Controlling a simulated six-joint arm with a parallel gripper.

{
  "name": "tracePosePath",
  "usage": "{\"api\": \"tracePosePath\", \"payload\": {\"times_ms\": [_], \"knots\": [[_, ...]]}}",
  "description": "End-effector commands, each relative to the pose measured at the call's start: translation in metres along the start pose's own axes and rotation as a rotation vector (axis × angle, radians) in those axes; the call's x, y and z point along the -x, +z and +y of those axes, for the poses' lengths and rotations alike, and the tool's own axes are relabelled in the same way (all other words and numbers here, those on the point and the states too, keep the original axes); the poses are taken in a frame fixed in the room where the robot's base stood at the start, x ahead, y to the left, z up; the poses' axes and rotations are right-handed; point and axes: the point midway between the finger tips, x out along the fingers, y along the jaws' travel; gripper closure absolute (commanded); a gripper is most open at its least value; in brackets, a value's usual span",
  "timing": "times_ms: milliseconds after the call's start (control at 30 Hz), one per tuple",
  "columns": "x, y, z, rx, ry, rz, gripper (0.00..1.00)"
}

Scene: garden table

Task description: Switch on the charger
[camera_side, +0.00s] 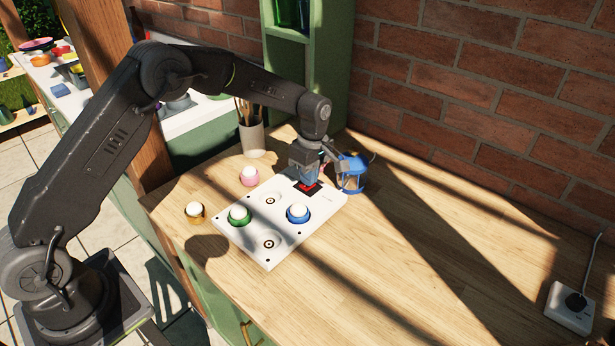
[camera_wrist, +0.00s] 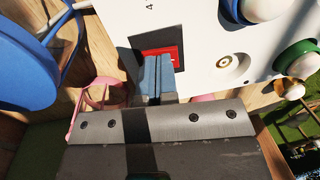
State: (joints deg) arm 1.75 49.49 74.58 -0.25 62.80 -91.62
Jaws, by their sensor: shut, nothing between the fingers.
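The charger is a white board (camera_side: 268,252) lying on the wooden table, with round seats on top. A red rocker switch (camera_side: 305,187) in a dark plate is at its far end; it also shows in the wrist view (camera_wrist: 147,56). My gripper (camera_side: 308,180) points down at the switch, shut and empty. In the wrist view, its blue fingertips (camera_wrist: 157,62) overlap the switch's edge; I cannot tell whether they touch it. A white-topped green lamp (camera_side: 240,214) and a blue one (camera_side: 297,213) sit on the board. Which way the rocker is set is unclear.
A blue lantern (camera_side: 352,174) stands close right of my gripper. A pink lamp (camera_side: 250,176) and a yellow one (camera_side: 195,211) stand left of the board. A brush cup (camera_side: 252,139) is behind.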

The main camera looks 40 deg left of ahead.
Motion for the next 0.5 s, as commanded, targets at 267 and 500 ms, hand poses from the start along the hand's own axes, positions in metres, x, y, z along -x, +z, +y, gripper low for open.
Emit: {"api": "tracePosePath", "payload": {"times_ms": [267,500], "knots": [[0.011,0.000,0.000,0.000,0.002,0.000,1.00],[0.060,0.000,0.001,0.000,0.007,0.000,1.00]]}}
